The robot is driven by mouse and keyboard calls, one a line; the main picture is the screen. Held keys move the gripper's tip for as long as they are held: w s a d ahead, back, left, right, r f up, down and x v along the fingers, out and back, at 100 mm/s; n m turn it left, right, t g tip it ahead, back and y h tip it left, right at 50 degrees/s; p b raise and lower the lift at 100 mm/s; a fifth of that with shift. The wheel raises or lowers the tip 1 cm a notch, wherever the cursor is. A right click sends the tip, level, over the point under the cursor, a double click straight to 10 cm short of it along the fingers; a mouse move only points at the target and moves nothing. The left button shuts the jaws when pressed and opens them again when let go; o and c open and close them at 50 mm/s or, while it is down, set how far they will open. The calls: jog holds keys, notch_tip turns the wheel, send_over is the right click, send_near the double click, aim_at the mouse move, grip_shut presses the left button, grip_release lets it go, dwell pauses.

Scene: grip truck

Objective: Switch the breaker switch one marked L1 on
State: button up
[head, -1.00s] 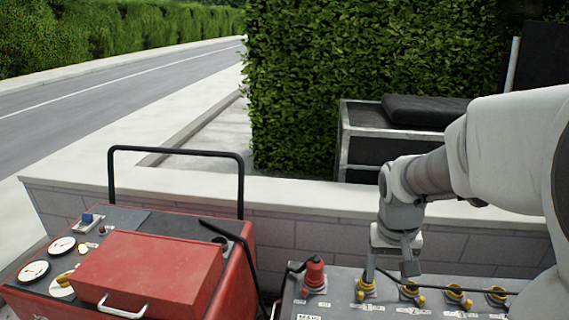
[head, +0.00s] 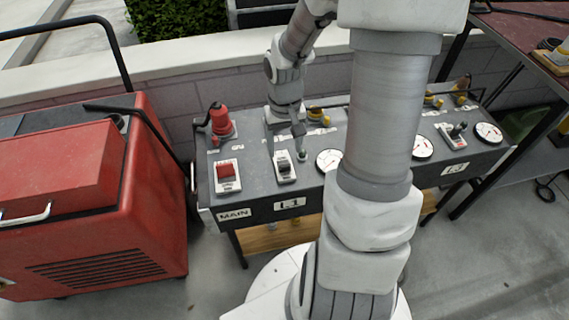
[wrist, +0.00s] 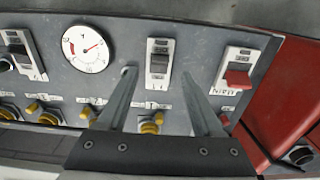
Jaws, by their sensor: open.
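The L1 breaker switch (head: 285,166) is a dark toggle on a white plate, above the L1 label (head: 290,203) on the grey panel (head: 255,195). In the wrist view the same switch (wrist: 159,62) appears between my two fingertips. My gripper (head: 288,148) is open and empty, pointing down at the panel just behind the switch in the head view. In the wrist view its fingers (wrist: 158,76) spread to either side of the switch's lower part. I cannot tell whether they touch anything, nor which way the toggle is set.
The red MAIN switch (head: 227,172) sits left of L1, with a red plug (head: 220,120) behind it. A round gauge (head: 328,159) is right of L1. Yellow connectors (wrist: 150,122) line the panel's back. A red machine (head: 100,205) stands at left. My arm hides the panel's middle.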

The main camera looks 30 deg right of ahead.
aim_at(285, 167)
notch_tip(285, 167, down, 6)
jog(key=shift+b, duration=0.95)
grip_shut()
